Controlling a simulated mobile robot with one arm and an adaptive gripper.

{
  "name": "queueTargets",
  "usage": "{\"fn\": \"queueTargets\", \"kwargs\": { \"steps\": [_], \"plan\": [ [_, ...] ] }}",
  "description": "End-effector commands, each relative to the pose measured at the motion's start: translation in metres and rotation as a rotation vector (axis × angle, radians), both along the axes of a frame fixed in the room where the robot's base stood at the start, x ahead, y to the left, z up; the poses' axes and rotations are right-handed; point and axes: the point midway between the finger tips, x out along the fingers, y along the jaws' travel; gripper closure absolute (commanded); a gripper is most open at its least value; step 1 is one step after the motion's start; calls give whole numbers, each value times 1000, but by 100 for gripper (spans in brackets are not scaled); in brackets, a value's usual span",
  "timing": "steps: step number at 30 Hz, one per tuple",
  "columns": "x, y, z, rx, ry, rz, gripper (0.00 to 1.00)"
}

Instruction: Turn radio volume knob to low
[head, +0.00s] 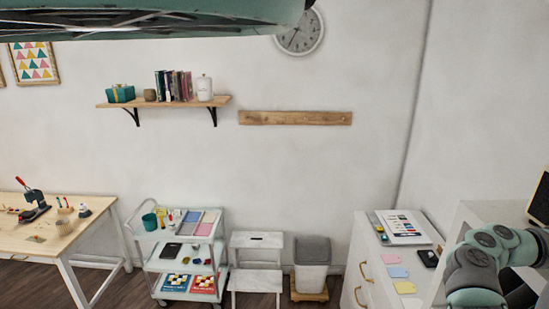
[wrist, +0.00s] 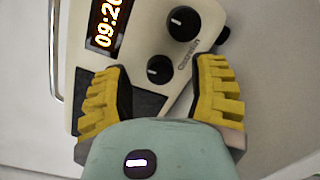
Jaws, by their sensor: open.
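The radio (wrist: 145,38) is cream, with a lit orange clock display (wrist: 103,22) and a dark panel, and looks tilted in the wrist view. It carries a larger black knob (wrist: 183,22) and a smaller black knob (wrist: 160,70), each with a white mark. I cannot tell which one sets the volume. My gripper (wrist: 162,65) is open, with yellow ribbed fingers on either side of the smaller knob. The fingers look apart from that knob; the larger one lies beyond the fingertips. The gripper's end is not visible in the head view.
In the head view my arm reaches over at the right edge, near a white cabinet (head: 362,260) with sticky notes and a printed sheet (head: 405,227). A white cart (head: 180,265), step stool (head: 257,240), bin (head: 312,252) and wooden table (head: 85,228) stand along the wall.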

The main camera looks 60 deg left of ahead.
Motion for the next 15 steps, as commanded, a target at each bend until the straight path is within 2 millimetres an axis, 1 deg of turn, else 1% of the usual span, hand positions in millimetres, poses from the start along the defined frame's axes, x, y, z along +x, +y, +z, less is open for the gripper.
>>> {"fn": "queueTargets", "kwargs": {
  "steps": [4, 13, 14, 15],
  "plan": [
    [4, -4, 1, 2, -1, 1, 42],
    [4, -4, 0, 2, -1, 2, 42],
    [4, -4, 0, 2, -1, 2, 39],
    [4, -4, 0, 2, -1, 2, 43]
  ]
}}
